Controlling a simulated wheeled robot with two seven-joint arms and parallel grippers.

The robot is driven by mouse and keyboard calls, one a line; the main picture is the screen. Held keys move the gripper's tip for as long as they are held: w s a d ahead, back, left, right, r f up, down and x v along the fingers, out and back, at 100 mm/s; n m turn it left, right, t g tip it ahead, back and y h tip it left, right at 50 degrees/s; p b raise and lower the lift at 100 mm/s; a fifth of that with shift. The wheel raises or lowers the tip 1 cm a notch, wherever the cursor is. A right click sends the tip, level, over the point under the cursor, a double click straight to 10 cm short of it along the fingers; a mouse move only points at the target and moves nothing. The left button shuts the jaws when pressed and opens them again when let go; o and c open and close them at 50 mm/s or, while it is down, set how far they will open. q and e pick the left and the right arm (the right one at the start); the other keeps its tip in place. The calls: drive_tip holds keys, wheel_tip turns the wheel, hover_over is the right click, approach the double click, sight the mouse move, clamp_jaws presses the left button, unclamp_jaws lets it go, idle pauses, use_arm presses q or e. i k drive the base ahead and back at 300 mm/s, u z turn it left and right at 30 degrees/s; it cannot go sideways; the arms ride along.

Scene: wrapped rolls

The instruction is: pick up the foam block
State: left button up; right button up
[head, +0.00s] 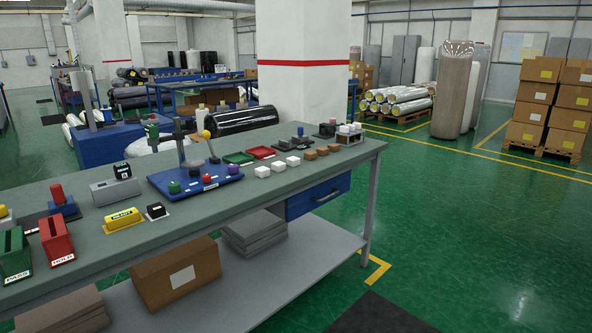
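Small brown blocks (311,155) continue the row to the right. Neither of my grippers is in view.
A blue board (200,182) with coloured knobs and a stand sits left of the white blocks. A yellow block (123,219), red box (56,240) and green box (15,256) are farther left. Green (238,158) and red (261,152) trays lie behind.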

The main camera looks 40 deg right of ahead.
sight(261, 172)
drive_tip(key=z, duration=0.75)
drive_tip(key=i, duration=1.1)
drive_tip(key=z, duration=0.7)
drive_tip(key=i, duration=0.55)
drive_tip(key=z, duration=0.05)
